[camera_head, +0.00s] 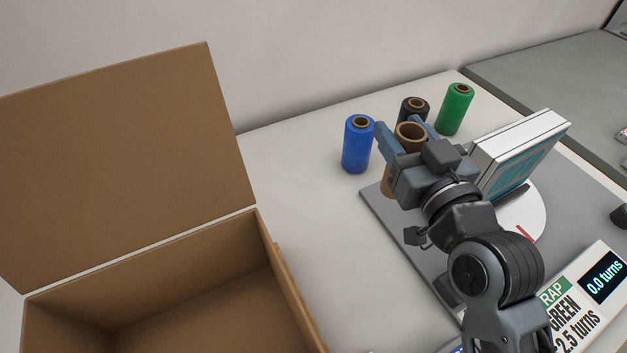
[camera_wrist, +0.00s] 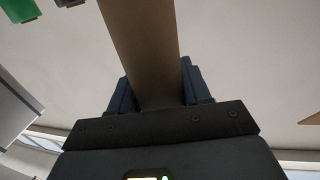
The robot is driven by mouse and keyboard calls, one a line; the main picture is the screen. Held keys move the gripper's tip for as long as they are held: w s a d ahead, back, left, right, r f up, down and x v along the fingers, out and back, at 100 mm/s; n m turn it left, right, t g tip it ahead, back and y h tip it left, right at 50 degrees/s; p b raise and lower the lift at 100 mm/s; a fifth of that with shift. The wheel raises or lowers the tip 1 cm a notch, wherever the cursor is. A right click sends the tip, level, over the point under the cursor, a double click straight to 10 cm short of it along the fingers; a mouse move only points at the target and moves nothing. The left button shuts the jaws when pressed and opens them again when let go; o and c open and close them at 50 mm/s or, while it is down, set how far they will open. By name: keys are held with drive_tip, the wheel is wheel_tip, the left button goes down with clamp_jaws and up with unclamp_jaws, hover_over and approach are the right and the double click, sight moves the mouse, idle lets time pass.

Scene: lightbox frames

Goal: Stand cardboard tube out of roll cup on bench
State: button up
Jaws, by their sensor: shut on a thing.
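The brown cardboard tube (camera_head: 410,133) is upright between the blue-grey fingers of my gripper (camera_head: 404,142), which is shut on it. Its open top end shows above the fingers in the head view, and part of its lower side shows left of the gripper. The tube (camera_wrist: 142,45) also runs between the fingers in the wrist view. I cannot tell whether its bottom touches the bench (camera_head: 310,185). No roll cup can be made out; my gripper and arm hide the area below and behind them.
Blue (camera_head: 357,145), black (camera_head: 414,108) and green (camera_head: 456,108) rolls stand behind the gripper. White boxes (camera_head: 520,150) stand right, on a grey board (camera_head: 400,220) with a white disc (camera_head: 530,205). An open carton (camera_head: 190,275) is at left. Bare bench lies between carton and board.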

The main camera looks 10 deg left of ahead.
drive_tip(key=s+a+f, duration=0.3)
drive_tip(key=a+f, duration=0.6)
drive_tip(key=f, duration=0.1)
drive_tip(key=shift+s+a, duration=0.2)
drive_tip(key=shift+a, duration=0.05)
drive_tip(key=shift+f, duration=0.1)
drive_tip(key=o, duration=1)
drive_tip(key=shift+f, duration=0.1)
drive_tip(key=shift+r+b+v, duration=0.2)
drive_tip(key=shift+b+v, duration=0.6)
drive_tip(key=shift+v, duration=3)
